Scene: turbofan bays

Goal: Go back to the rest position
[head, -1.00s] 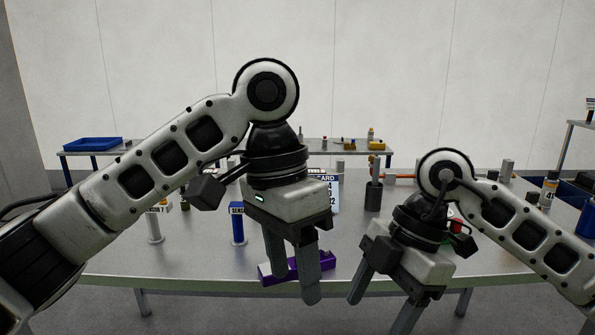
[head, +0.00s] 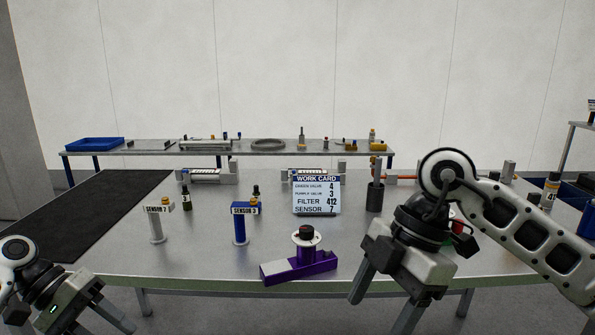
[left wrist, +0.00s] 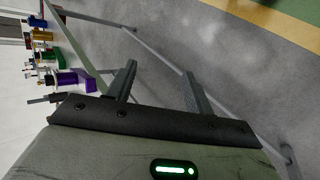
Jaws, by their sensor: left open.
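My left gripper (head: 102,322) is low at the left corner of the head view, in front of the table's near edge. Its two fingers stand apart with nothing between them, as the left wrist view also shows (left wrist: 160,74). Below it in that view is bare floor. My right gripper (head: 380,306) hangs at the right over the table's front edge. Its fingers point down and stand apart, and I see nothing held between them.
The grey table (head: 205,255) carries a purple fixture (head: 312,264) near its front edge, a white sensor stand (head: 155,225), a blue sensor stand (head: 240,228), a work card (head: 317,195) and a black mat (head: 95,210). A bench with a blue tray (head: 93,144) stands behind.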

